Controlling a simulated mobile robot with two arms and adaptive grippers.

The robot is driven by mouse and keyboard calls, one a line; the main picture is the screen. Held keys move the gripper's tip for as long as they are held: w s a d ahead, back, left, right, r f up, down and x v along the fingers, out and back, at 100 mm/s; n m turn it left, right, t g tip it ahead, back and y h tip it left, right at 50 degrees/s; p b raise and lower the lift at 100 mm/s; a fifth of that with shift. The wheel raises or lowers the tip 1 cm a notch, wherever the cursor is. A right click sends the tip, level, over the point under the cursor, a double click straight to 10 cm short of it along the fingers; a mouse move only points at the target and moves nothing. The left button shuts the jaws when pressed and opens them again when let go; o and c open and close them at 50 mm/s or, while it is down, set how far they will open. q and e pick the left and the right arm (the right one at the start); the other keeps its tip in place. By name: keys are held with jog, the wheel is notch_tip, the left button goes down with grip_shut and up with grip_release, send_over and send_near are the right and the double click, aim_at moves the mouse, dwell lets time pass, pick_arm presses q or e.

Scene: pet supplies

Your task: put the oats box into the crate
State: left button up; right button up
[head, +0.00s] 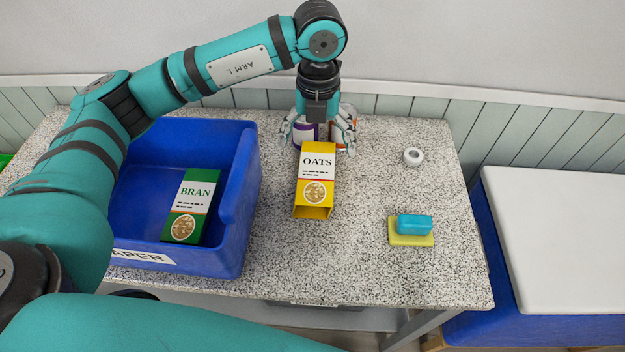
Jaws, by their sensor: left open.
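The oats box (315,178) is yellow and white, and it stands or lies on the speckled table right of the crate; I cannot tell which. My left gripper (318,140) points down at the far end of the oats box. Its fingers are spread, one to each side of that end; whether they touch it is unclear. The blue crate (252,190) sits on the left of the table, with a green and white bran box (190,207) inside. My left arm hides part of the crate's left side. My right gripper is not in view.
A purple-labelled container (306,131) and an orange one (347,112) stand behind my left gripper, partly hidden. A white ring-shaped item (413,157) and a blue block (415,224) on a yellow sponge-like pad (410,241) are at right. The table between them and the oats box is clear.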

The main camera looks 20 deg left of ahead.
aim_at(317, 171)
pick_arm(q)
notch_tip(317, 171, down, 3)
jog(key=shift+r+p, duration=0.2)
jog(key=shift+p, duration=0.1)
jog(key=shift+f, duration=0.55)
jog(key=shift+f+p, duration=0.3)
jog(key=shift+p, duration=0.1)
notch_tip(317, 171, down, 4)
jog(key=shift+w+r+p, duration=0.1)
jog(key=shift+r+p, duration=0.05)
jog(key=shift+p, duration=0.65)
jog(key=shift+f, duration=0.4)
jog(key=shift+c, duration=0.4)
jog(key=c, duration=1.1)
jog(key=shift+c, duration=0.5)
